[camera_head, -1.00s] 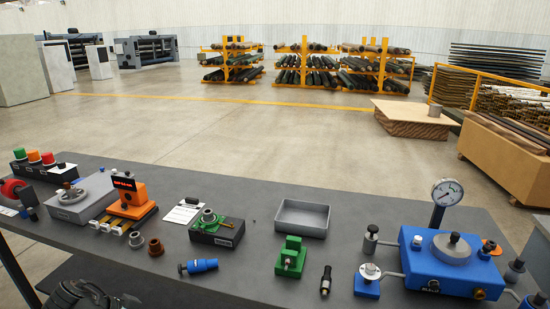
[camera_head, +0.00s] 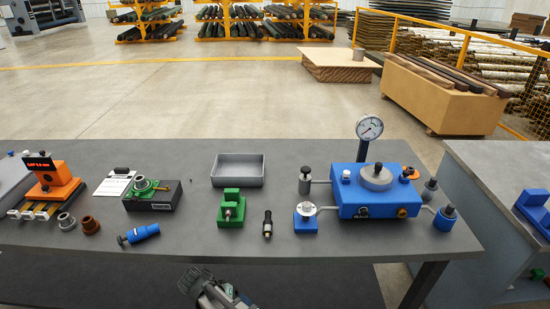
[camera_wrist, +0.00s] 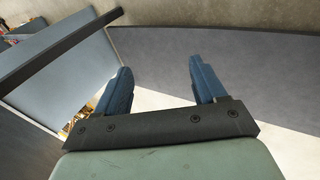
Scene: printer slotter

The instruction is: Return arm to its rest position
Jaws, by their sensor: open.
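My gripper (camera_wrist: 157,85) shows in the wrist view with its two blue fingers spread apart and nothing between them. Dark grey and pale surfaces lie beyond the fingers. In the head view, part of my arm (camera_head: 208,290) shows at the bottom edge, in front of the dark table (camera_head: 330,262); the fingertips cannot be made out there. The gripper does not visibly touch any of the items on the table.
The table holds a blue gauge unit (camera_head: 375,195), a grey tray (camera_head: 238,171), a green block (camera_head: 231,207), a black cylinder (camera_head: 267,225), a blue-handled tool (camera_head: 139,235) and an orange device (camera_head: 54,178). Another grey table (camera_head: 480,165) stands at the right.

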